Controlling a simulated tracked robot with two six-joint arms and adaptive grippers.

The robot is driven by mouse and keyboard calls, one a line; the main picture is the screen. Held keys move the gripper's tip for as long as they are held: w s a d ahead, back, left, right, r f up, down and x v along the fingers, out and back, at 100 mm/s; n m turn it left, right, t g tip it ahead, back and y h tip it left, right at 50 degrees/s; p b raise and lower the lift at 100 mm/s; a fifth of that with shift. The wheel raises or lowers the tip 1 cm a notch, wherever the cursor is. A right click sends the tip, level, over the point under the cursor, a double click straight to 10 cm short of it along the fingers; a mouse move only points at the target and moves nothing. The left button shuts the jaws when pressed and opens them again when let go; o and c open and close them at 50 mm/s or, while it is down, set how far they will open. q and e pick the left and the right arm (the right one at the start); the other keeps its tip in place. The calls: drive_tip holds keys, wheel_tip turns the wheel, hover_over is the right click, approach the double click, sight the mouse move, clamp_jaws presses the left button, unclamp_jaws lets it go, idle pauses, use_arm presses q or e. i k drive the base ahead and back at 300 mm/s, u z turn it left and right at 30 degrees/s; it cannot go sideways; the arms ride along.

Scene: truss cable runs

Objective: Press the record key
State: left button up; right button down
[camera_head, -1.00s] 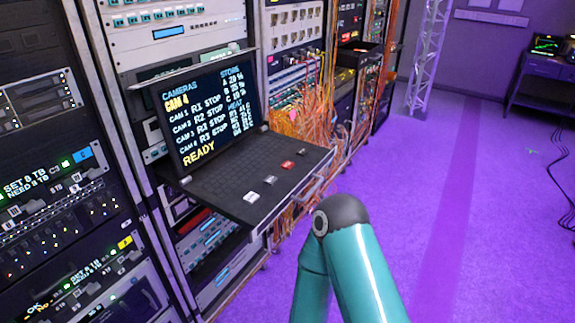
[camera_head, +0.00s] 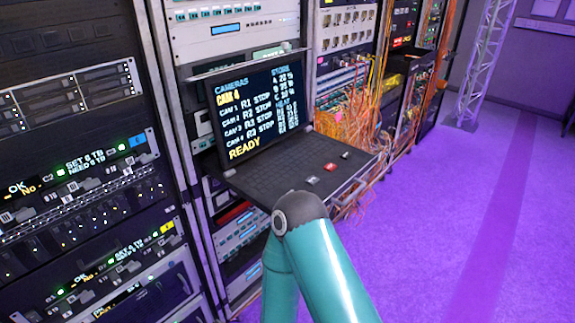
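The pull-out console has a dark keyboard drawer (camera_head: 262,175) and a lit screen (camera_head: 257,110). The screen reads CAMERAS, CAM 4, several lines ending in STOP, and READY. A red key (camera_head: 330,167) stands out near the drawer's front edge. A pale key (camera_head: 312,180) is to its left and a small light key (camera_head: 345,155) is to its right. I cannot read any label on the keys, so I cannot tell which is the record key. A teal link of my arm with a dark joint covers the near corner of the drawer. Neither gripper is in view.
Equipment racks (camera_head: 80,130) fill the left side. Orange cables (camera_head: 345,125) hang in a tangle just behind and right of the drawer. Open purple floor (camera_head: 430,230) lies to the right, with a truss post (camera_head: 483,70) further back.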

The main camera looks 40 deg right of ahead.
sight(329, 167)
drive_tip(key=z, duration=1.4)
drive_tip(key=i, duration=0.1)
drive_tip(key=u, duration=2.6)
drive_tip(key=k, duration=1.8)
drive_tip(key=z, duration=1.2)
drive_tip(key=i, duration=1)
